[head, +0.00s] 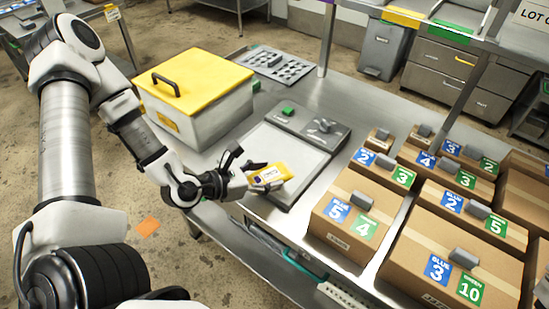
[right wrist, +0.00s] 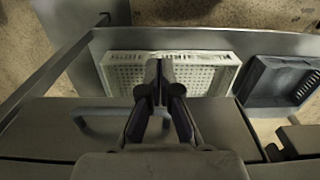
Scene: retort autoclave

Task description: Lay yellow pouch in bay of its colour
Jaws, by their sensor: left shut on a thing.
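The yellow pouch (head: 270,174), with a white printed label, is held by my left gripper (head: 258,181). The gripper is shut on its left end and holds it above the flat grey plate of a bench device (head: 265,140). My right gripper (right wrist: 160,72) shows only in the right wrist view. Its fingertips are together with nothing visible between them. A yellow label (head: 402,17) and a green label (head: 453,32) mark the shelf edge at the back; whether these mark bays I cannot tell.
A white box with a yellow lid (head: 205,78) stands left of the device. Several cartons (head: 350,215) with blue and green number labels fill the bench's right side. The right wrist view shows a pale perforated basket (right wrist: 120,75) and a dark bin (right wrist: 262,85).

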